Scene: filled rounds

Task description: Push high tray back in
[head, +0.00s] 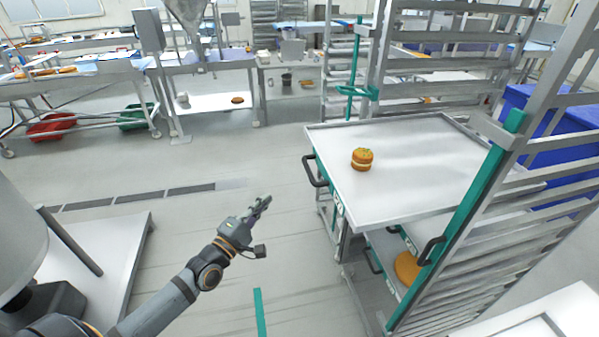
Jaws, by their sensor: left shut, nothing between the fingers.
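The high tray (420,190) is a flat light-grey sheet that sticks out of a metal rack (465,235) on the right. Its front edge has a green strip and a dark handle (315,171). A small round filled cake (362,158) with an orange top and pale middle stands on it, left of centre. My left gripper (262,205) is shut and empty, in the air to the left of the tray and apart from it. My right gripper is not in view.
A lower tray with a large orange-brown round (407,268) sits under the high tray. A blue bin (555,130) stands behind the rack. A white platform (90,260) is at the left. The floor (240,150) between is open.

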